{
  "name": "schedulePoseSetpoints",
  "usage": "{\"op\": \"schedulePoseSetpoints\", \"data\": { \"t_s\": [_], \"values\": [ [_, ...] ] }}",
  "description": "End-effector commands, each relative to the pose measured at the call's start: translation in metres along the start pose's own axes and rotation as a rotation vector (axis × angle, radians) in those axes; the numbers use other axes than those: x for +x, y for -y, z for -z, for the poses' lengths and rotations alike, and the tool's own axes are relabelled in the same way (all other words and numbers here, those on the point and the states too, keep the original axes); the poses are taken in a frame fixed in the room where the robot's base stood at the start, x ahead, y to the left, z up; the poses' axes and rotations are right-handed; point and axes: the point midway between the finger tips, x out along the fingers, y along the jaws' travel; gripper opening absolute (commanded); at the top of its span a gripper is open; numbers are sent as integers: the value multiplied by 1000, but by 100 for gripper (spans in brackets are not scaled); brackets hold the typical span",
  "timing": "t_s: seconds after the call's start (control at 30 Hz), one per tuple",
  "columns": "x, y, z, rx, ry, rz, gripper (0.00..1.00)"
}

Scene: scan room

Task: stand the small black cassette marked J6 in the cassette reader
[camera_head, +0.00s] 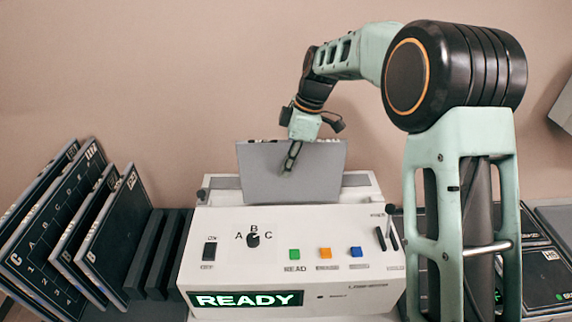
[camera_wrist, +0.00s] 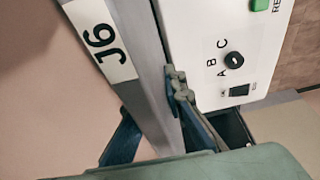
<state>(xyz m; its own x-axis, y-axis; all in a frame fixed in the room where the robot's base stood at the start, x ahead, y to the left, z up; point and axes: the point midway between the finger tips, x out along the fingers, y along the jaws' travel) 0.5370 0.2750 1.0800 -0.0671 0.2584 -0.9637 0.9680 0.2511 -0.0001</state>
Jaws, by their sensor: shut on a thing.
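The cassette marked J6 (camera_head: 262,178) stands upright at the top of the cassette reader (camera_head: 300,270), its plain grey face towards the head camera. Its lower edge meets the reader's top; I cannot tell how deep it sits in the slot. In the wrist view the white J6 label (camera_wrist: 98,38) shows on the cassette's edge. My gripper (camera_head: 292,157) is shut on the cassette's upper edge, one finger on each side. In the wrist view its fingers (camera_wrist: 150,112) straddle the cassette. The reader's white front (camera_wrist: 210,25) is close beside it there.
A black rack (camera_head: 160,255) at left holds several leaning dark cassettes (camera_head: 115,230) and has free slots. More dark cassettes (camera_head: 545,275) lie at right, partly behind my arm. The reader's lit sign (camera_head: 246,299) says READY. A wall stands close behind.

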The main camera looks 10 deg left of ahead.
Motion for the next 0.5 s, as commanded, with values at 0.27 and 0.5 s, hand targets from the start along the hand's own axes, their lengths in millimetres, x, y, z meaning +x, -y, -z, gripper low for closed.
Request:
{"op": "schedulePoseSetpoints", "data": {
  "t_s": [0.27, 0.5],
  "values": [
    [9, -1, -2, 0, -1, -3, 0],
    [17, -1, -5, 0, 0, -3, 0]
  ]
}}
